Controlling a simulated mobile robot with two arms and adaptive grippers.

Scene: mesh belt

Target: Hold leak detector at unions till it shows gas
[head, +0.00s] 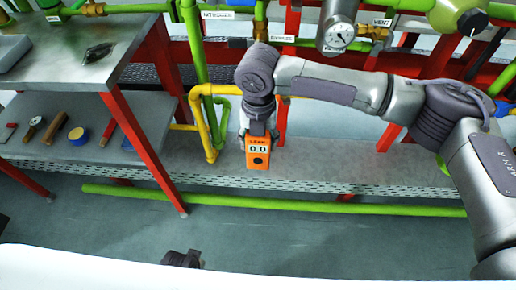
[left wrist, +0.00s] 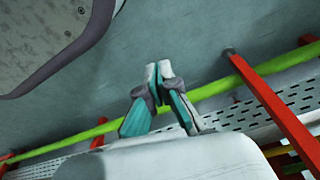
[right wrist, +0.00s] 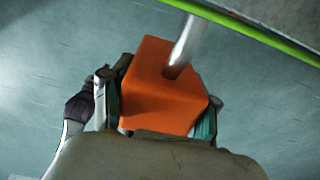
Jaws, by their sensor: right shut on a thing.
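The orange leak detector (head: 258,161) has a small display reading 0.0 and a dark round button on its face. My right gripper (head: 258,132) is shut on it and holds it in front of the piping. In the right wrist view the orange body (right wrist: 160,95) sits between the fingers, with a metal probe (right wrist: 184,45) sticking out. Brass unions show on the pipes: one at the upper left (head: 93,9), one at the upper middle (head: 260,33), one near the VENT label (head: 375,33). My left gripper (left wrist: 158,70) is empty, its fingertips together.
A grey bench (head: 125,62) with a lower shelf holding several tools stands at the left on red legs. A perforated grey ledge (head: 330,178) and a low green pipe run across.

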